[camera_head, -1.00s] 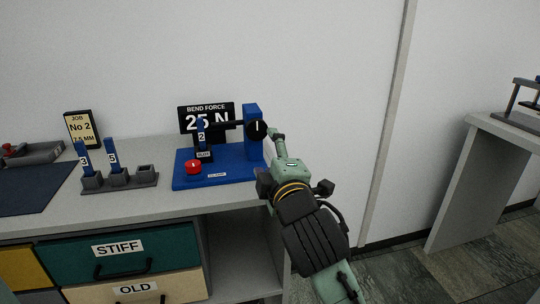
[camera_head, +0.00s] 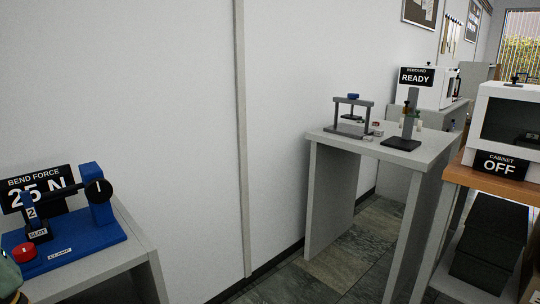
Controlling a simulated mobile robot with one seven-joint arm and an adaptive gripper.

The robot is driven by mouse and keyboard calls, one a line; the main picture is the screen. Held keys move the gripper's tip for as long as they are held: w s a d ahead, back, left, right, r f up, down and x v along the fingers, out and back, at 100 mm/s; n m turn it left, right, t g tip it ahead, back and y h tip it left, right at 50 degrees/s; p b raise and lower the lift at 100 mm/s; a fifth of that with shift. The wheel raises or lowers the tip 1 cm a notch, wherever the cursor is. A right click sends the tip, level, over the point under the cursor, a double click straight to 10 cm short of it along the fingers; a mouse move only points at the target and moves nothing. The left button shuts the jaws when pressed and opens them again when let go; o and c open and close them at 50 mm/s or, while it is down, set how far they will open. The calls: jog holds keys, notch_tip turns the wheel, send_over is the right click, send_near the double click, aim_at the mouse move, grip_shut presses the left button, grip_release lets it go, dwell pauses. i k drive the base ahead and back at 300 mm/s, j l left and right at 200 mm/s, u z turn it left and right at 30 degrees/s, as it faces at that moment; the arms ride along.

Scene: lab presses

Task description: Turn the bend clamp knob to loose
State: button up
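A label reading CLAMP lies on the press base in front. A blue piece marked 2 stands in the slot of the press. A green part of my arm shows at the left edge. My gripper is out of view.
The bend force sign (camera_head: 38,190) reads 25 N. A grey table (camera_head: 330,139) with small presses stands to the right, past open floor. A cabinet sign (camera_head: 502,164) reads OFF, and a further sign (camera_head: 416,77) reads READY.

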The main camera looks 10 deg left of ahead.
aim_at(25, 252)
jog(key=u, duration=1.4)
